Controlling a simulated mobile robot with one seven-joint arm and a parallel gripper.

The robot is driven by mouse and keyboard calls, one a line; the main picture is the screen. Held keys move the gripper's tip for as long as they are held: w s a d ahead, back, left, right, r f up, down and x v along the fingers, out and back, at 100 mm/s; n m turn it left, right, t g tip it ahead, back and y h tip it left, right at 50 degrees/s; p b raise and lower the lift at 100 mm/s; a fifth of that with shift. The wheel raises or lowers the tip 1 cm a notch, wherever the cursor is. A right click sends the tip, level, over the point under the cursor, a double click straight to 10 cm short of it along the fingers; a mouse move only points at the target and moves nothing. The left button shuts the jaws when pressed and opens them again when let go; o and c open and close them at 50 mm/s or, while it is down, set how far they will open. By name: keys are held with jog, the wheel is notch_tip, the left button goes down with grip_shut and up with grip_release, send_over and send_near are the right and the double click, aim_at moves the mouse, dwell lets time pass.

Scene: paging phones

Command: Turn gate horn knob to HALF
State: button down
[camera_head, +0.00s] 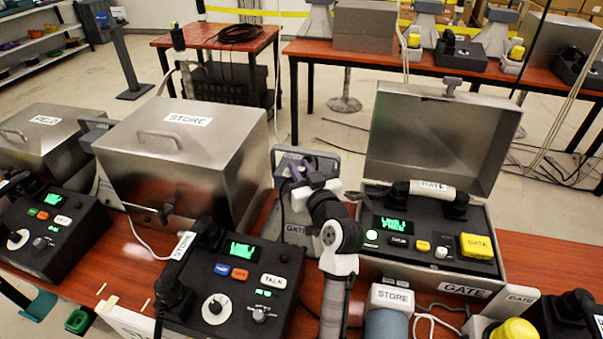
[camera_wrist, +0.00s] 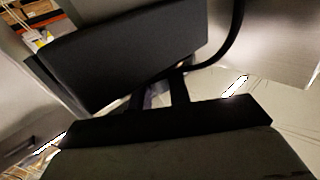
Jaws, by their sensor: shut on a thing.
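The grey gate horn unit (camera_head: 290,158), with a GATE label low on its front, stands between the STORE case and the open GATE case. My gripper (camera_head: 303,172) is at its upper front, its dark fingers against the unit. The fingers also show in the wrist view (camera_wrist: 161,92), close together and reaching toward a dark block (camera_wrist: 130,50). My gripper is shut on what appears to be the gate horn knob. The knob is hidden by the fingers and wrist, so its setting cannot be read.
The open GATE case (camera_head: 440,135) holds a phone panel with a handset just right of my arm. The closed STORE case (camera_head: 185,150) is at left, with the STORE phone (camera_head: 235,290) in front. Cables lie on the bench.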

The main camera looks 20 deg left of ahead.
jog(key=c, duration=1.4)
grip_release()
jog(key=shift+o, duration=0.2)
jog(key=b+v, duration=0.4)
jog(key=v, duration=0.9)
jog(key=shift+s+d, duration=0.3)
